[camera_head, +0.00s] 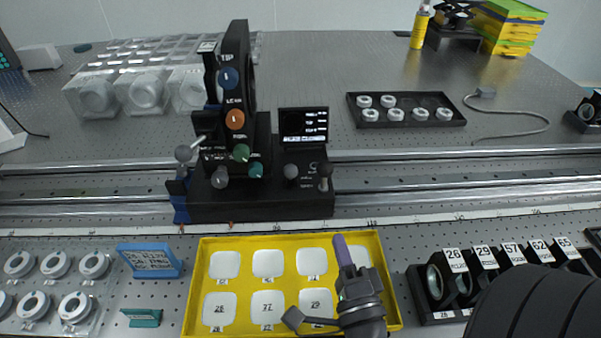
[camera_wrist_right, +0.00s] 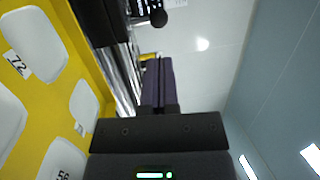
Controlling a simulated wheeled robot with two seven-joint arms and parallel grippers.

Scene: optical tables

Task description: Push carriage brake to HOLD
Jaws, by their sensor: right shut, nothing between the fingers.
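The black carriage (camera_head: 262,204) sits on the long rail, with a tall black mount carrying coloured knobs. On its right part, below a small lit screen (camera_head: 304,126), are a grey round knob (camera_head: 291,172) and a second small lever-like knob (camera_head: 325,184). Their labels are too small to read, so I cannot tell which is the brake or its setting. My right gripper (camera_head: 340,241) is shut and empty, its purple fingers over the yellow tray, in front of the carriage and apart from it. The fingers (camera_wrist_right: 158,82) also show in the wrist view, with a dark ball knob (camera_wrist_right: 158,17) beyond. My left gripper is out of view.
The yellow tray (camera_head: 191,304) with white numbered pads lies in front of the rail. A black rack of numbered lenses (camera_head: 432,318) stands at right, partly hidden by my arm. A blue-framed sign (camera_head: 151,262) stands at left. A black tray of rings (camera_head: 457,121) lies behind the rail.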

